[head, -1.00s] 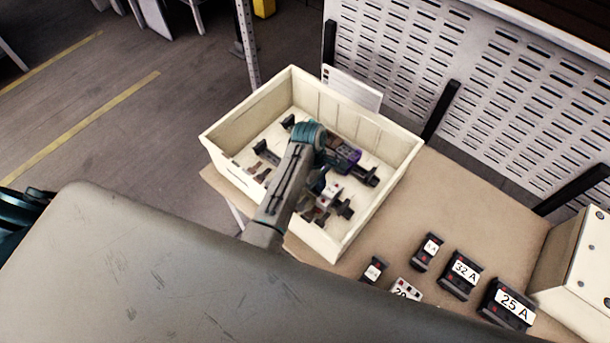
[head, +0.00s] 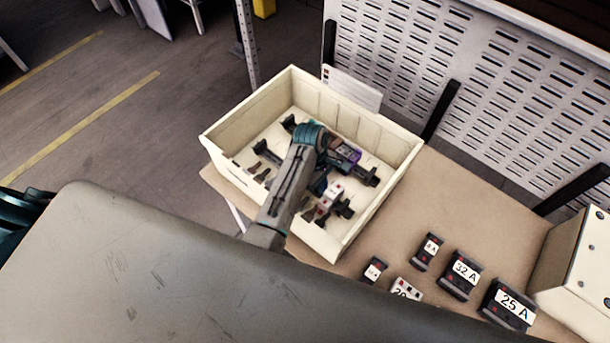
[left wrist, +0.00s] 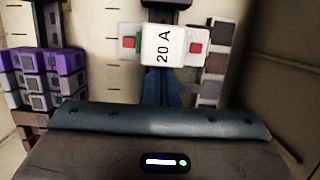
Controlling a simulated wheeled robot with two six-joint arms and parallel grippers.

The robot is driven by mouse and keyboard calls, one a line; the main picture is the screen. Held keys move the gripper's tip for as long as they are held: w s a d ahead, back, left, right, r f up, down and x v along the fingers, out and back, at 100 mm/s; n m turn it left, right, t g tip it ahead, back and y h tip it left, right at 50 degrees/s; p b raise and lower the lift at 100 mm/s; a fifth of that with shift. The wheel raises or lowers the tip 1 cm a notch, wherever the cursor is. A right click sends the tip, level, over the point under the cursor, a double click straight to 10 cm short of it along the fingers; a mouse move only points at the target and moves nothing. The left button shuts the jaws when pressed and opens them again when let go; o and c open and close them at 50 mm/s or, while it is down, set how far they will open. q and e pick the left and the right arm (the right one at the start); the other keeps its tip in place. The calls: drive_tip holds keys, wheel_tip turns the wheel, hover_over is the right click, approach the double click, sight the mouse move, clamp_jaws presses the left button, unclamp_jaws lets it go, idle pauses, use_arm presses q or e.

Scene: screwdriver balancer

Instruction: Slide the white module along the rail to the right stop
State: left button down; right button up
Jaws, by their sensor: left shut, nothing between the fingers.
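The white module (left wrist: 163,46), marked 20 A with a red block at each end, sits on a dark rail (left wrist: 166,16) in the left wrist view. In the head view the white module (head: 334,188) is small, inside the cream box, near a dark end piece (head: 346,208). My left gripper (left wrist: 161,88) is shut and empty, its blue fingers right beside the module's lower edge in the left wrist view. Whether they touch it I cannot tell. In the head view my left gripper (head: 319,184) is partly hidden by its own wrist. My right gripper is not in view.
The cream box (head: 388,190) has raised walls around the arm. Purple-topped modules (left wrist: 50,62) sit close by on another rail. Loose modules marked 32 A (head: 463,272) and 25 A (head: 511,303) lie on the table (head: 470,205). The table behind them is clear.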

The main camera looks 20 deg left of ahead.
use_arm(q)
drive_tip(key=shift+s+d, duration=0.35)
drive_tip(key=shift+d, duration=0.5)
idle(2.5)
drive_tip(key=shift+w+a, duration=0.2)
drive_tip(key=shift+a, duration=0.25)
idle(0.4)
drive_tip(key=shift+r, duration=0.15)
drive_tip(key=shift+v, duration=0.85)
drive_tip(key=shift+d, duration=0.2)
